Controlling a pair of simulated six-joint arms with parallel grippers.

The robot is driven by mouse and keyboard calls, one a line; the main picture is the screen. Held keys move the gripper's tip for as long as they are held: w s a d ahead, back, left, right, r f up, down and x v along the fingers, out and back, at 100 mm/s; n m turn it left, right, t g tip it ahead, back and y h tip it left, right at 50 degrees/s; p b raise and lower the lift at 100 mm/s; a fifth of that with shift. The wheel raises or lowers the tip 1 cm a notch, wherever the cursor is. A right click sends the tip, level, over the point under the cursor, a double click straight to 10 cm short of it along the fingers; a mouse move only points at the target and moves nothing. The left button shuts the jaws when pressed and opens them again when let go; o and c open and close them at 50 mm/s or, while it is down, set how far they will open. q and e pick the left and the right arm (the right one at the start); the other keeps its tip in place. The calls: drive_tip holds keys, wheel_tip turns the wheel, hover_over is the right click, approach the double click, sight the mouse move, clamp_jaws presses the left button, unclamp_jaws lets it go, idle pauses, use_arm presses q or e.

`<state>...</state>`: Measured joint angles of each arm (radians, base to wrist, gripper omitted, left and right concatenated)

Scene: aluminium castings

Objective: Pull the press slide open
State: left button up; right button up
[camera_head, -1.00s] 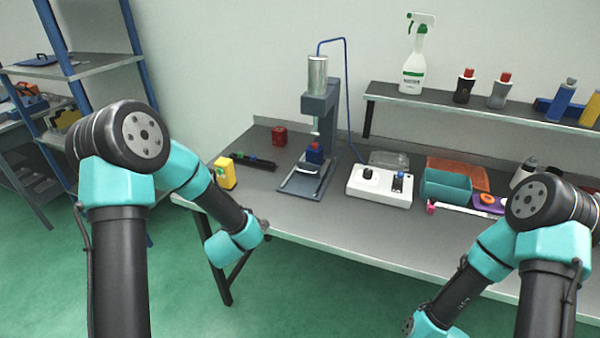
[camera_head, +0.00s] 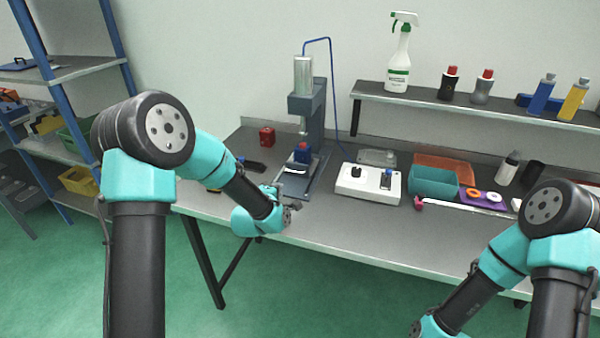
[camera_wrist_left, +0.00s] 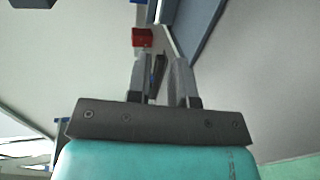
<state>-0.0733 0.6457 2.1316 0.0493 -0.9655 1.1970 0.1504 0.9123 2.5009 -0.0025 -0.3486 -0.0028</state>
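The press (camera_head: 311,110) stands on the workbench, with a grey cylinder on top and a blue-grey frame. A blue part (camera_head: 302,152) sits under its ram, above the low slide and base (camera_head: 296,183). My left gripper (camera_head: 294,208) is at the bench's front edge, just in front of the press base and apart from it.
A red block (camera_head: 267,137) stands left of the press, also in the wrist view (camera_wrist_left: 142,37). A white control box (camera_head: 367,184) and teal bin (camera_head: 433,182) stand to its right. A raised shelf (camera_head: 440,104) holds bottles. The bench front between the arms is clear.

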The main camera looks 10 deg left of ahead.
sight(294, 171)
use_arm(q)
drive_tip(key=x, duration=1.7)
drive_tip(key=shift+w+a+f, duration=0.1)
drive_tip(key=shift+w+a, duration=0.05)
drive_tip(key=shift+a, duration=0.05)
clamp_jaws()
